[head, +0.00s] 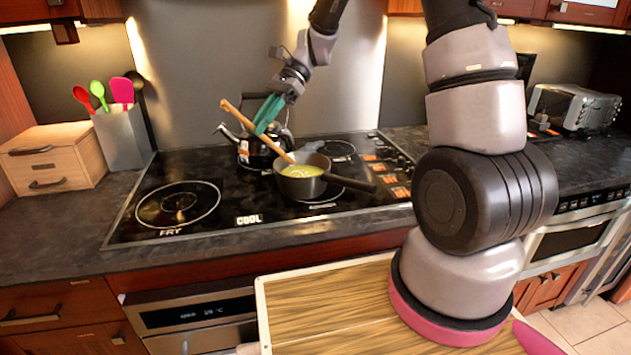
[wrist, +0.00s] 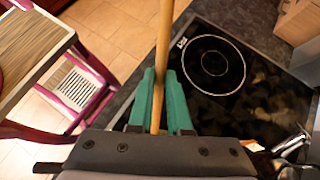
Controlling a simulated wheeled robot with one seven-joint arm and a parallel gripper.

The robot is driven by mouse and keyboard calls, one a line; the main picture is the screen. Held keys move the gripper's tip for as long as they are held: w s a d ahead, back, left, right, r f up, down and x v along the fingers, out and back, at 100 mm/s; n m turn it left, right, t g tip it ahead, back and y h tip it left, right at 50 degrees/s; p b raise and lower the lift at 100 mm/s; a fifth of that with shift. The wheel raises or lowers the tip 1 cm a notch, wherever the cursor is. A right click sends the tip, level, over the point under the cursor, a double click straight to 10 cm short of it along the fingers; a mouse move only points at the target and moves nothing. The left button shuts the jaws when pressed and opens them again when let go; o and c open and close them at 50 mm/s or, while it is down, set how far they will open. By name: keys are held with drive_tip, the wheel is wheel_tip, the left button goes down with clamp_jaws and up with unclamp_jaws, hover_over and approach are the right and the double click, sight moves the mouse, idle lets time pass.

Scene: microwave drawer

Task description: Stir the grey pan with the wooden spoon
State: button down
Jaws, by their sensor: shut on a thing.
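The grey pan (head: 303,186) stands on the black cooktop (head: 215,229), with yellow contents inside and its dark handle toward the right.
A black kettle (head: 252,150) stands just behind the pan. A utensil holder (head: 121,138) and a wooden drawer box (head: 52,158) are at the left, and a toaster oven (head: 574,106) is at the far right. The cooktop's front left is clear.

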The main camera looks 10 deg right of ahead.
idle(0.3)
drive_tip(key=shift+r, duration=2.55)
